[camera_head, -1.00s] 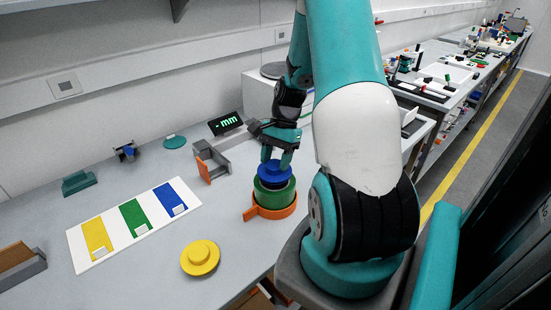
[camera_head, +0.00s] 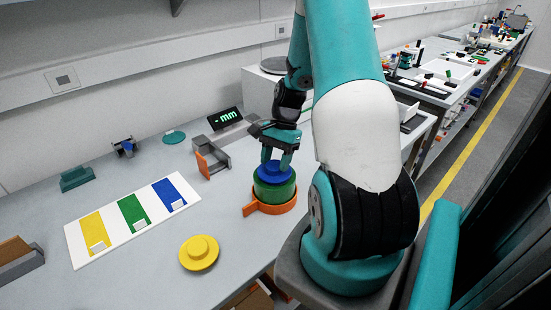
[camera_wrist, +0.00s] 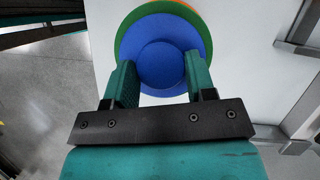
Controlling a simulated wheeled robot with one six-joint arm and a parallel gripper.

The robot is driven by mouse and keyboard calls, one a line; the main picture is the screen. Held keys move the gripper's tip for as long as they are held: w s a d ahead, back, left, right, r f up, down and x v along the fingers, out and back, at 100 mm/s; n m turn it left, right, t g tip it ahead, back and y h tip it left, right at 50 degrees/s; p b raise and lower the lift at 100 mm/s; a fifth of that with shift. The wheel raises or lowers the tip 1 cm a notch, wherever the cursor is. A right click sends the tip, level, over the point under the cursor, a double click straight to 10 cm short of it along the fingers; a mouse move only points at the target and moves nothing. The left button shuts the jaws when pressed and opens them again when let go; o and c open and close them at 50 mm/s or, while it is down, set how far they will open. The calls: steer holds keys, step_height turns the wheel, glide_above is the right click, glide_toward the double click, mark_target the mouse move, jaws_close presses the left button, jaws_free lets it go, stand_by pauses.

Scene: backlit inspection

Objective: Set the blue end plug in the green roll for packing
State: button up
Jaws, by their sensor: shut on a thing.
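My gripper (camera_head: 277,160) is shut on the knob of the blue end plug (camera_head: 273,172), with one finger on each side of it. In the wrist view the blue plug (camera_wrist: 163,35) fills the space between and beyond the fingers (camera_wrist: 160,82). The plug sits at the top of the green roll (camera_head: 273,188), and no clear gap shows between them. The roll stands upright in an orange ring holder (camera_head: 284,209) with a handle to the left. In the wrist view only a thin green edge (camera_wrist: 122,35) shows past the plug.
A yellow plug (camera_head: 199,253) lies on the table at the front. A white card (camera_head: 78,253) with yellow, green and blue fields lies to the left. A grey and orange fixture (camera_head: 214,157) and a display (camera_head: 225,119) stand behind the roll.

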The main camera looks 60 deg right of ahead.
stand_by(0.3)
steer(key=o, duration=0.9)
steer(key=v, duration=1.7)
steer(key=shift+r+b, duration=0.2)
steer(key=shift+b, duration=0.1)
